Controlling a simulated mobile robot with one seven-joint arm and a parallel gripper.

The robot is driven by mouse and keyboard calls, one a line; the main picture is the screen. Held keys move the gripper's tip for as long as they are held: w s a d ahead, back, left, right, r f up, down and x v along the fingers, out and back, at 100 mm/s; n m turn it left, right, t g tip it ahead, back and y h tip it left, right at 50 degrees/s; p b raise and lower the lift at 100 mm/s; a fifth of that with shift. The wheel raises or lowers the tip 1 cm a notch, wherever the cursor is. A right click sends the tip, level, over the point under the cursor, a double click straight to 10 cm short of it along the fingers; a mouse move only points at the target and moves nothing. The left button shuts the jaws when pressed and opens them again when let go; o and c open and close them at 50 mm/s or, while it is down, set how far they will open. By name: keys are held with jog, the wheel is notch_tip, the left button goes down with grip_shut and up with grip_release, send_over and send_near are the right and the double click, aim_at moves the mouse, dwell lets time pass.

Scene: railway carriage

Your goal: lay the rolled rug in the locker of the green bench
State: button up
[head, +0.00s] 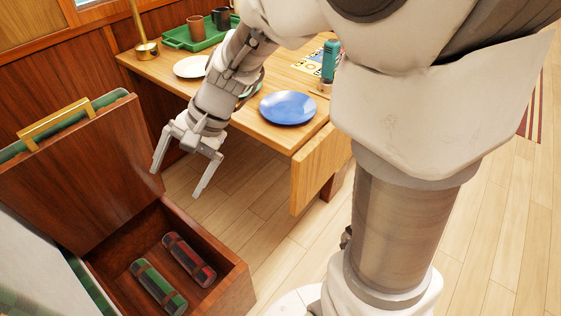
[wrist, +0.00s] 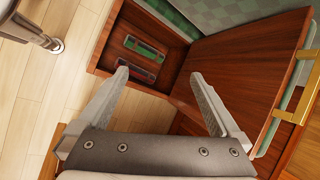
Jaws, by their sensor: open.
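The bench locker (head: 232,284) is an open wooden box at the lower left of the head view, its lid (head: 88,178) raised. Inside lie two rolled rugs side by side: a green one (head: 158,288) and a red one (head: 189,259), both with dark bands. The wrist view also shows the green roll (wrist: 145,47) and the red roll (wrist: 136,69) on the locker floor. My gripper (head: 177,182) is open and empty, above and beyond the locker, apart from both rolls. In the wrist view its spread fingers (wrist: 160,76) have nothing between them.
The raised lid has a brass handle (head: 53,120). A wooden table (head: 265,133) stands behind my gripper with a blue plate (head: 287,108), white plate (head: 190,67), teal bottle (head: 330,61) and green tray (head: 180,42) with cups. Its hanging leaf (head: 318,172) faces clear floor.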

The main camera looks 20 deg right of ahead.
jog(key=s+d+r+n+t+h, duration=0.2)
jog(key=s+d+r+n+h, duration=0.1)
jog(key=s+d, duration=0.3)
jog(key=s+d+r+n+t+h, duration=0.3)
jog(key=s+d+r+n, duration=0.1)
jog(key=d, duration=0.5)
jog(key=s+r, duration=0.1)
jog(key=s, duration=0.1)
jog(key=shift+s+r+h, duration=0.2)
jog(key=shift+s+h, duration=0.1)
jog(key=shift+s, duration=0.1)
jog(key=shift+d+r, duration=0.1)
notch_tip(320, 180, up, 22)
jog(key=p, duration=2.2)
jog(key=shift+c, duration=0.2)
